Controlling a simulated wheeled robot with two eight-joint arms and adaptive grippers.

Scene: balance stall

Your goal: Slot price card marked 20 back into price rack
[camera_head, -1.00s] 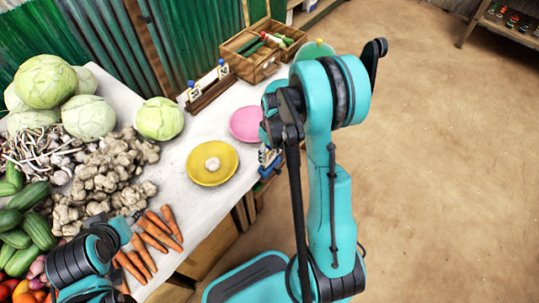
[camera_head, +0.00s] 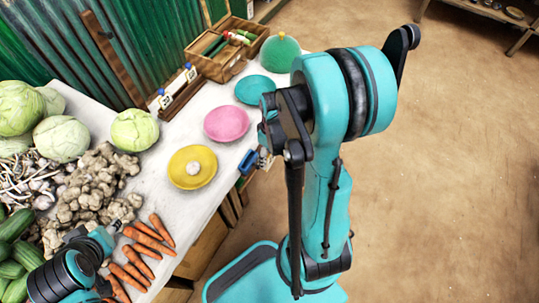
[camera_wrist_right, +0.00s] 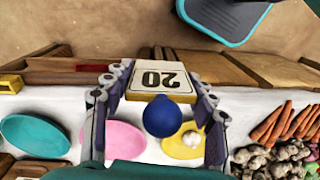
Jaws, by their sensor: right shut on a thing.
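The price card marked 20 (camera_wrist_right: 160,82) is cream with a round blue knob (camera_wrist_right: 165,117); its number reads upside down in the right wrist view. My right gripper (camera_wrist_right: 156,108) is shut on the card, one finger on each side. In the head view this gripper (camera_head: 252,163) is small and partly behind my right arm, at the table's front edge beside the pink and yellow plates. The dark wooden price rack (camera_head: 183,98) stands at the table's back, with blue-knobbed cards near its two ends and a gap between them. My left gripper (camera_head: 112,228) is by the carrots; its jaws are unclear.
Yellow (camera_head: 203,180), pink (camera_head: 227,136) and teal (camera_head: 252,87) plates lie on the white table; the yellow one holds a garlic bulb. An open wooden box (camera_head: 214,68) stands behind. Cabbages, ginger and carrots (camera_head: 140,262) fill the left. Bare table lies between plates and rack.

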